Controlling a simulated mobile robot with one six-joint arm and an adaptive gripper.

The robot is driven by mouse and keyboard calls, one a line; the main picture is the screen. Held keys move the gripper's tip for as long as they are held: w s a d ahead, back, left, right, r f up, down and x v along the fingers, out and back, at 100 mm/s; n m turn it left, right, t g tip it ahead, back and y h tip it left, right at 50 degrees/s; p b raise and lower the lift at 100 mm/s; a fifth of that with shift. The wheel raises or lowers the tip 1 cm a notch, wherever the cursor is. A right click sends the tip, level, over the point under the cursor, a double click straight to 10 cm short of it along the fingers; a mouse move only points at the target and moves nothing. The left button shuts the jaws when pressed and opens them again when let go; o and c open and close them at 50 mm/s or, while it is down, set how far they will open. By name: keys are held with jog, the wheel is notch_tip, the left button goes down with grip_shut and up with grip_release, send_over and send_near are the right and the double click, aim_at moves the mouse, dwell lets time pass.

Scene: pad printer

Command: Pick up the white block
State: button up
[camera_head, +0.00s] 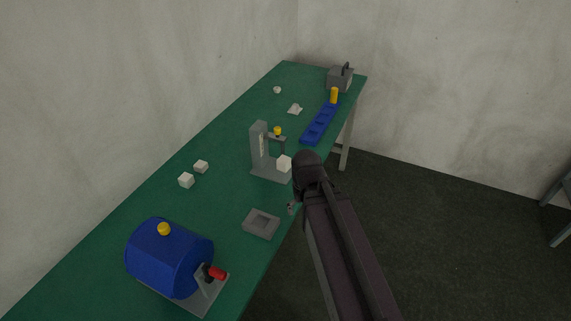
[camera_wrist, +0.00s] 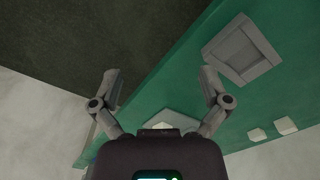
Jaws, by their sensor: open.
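Two small white blocks, one nearer (camera_head: 186,180) and one farther (camera_head: 201,166), lie on the left part of the green table. They also show at the lower right of the wrist view (camera_wrist: 257,135) (camera_wrist: 286,125). A third white block (camera_head: 284,163) shows at the grey pad printer (camera_head: 257,150); I cannot tell whether it rests on it. My gripper (camera_wrist: 160,75) is open, its fingers wide apart with nothing between them. In the head view my arm mostly hides it, near the table's right edge. A pale shape behind the gripper body in the wrist view is mostly hidden.
The green table (camera_head: 225,135) holds a square grey tray (camera_head: 261,224), also in the wrist view (camera_wrist: 243,52). A blue drum (camera_head: 165,258) with a red-handled lever stands at the front. A blue rail (camera_head: 320,124), yellow cylinder (camera_head: 334,95) and grey box (camera_head: 340,79) are farther back.

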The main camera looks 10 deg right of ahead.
jog(key=w+a+r+n+t+h+p, duration=0.1)
jog(key=w+a+r+n+p, duration=0.1)
jog(key=w+n, duration=0.6)
jog(key=w+a+r+n+t+h+p, duration=0.1)
jog(key=w+r+n+p, duration=0.1)
jog(key=w+n, duration=0.6)
jog(key=w+a+r+n+t+h+p, duration=0.1)
jog(key=w+a+r+n, duration=0.1)
jog(key=w+n, duration=0.6)
jog(key=r+n, duration=0.1)
jog(key=n, duration=0.1)
jog(key=shift+w+a+r+n+p, duration=0.15)
jog(key=shift+w+a+n+p, duration=0.1)
jog(key=shift+a+n+p, duration=0.15)
jog(key=shift+d, duration=0.1)
jog(key=b, duration=0.8)
send_over(281, 161)
jog(key=s+a, duration=0.2)
notch_tip(281, 161, down, 8)
jog(key=shift+w+d+r, duration=0.1)
jog(key=shift+w, duration=0.05)
jog(key=shift+d, duration=0.1)
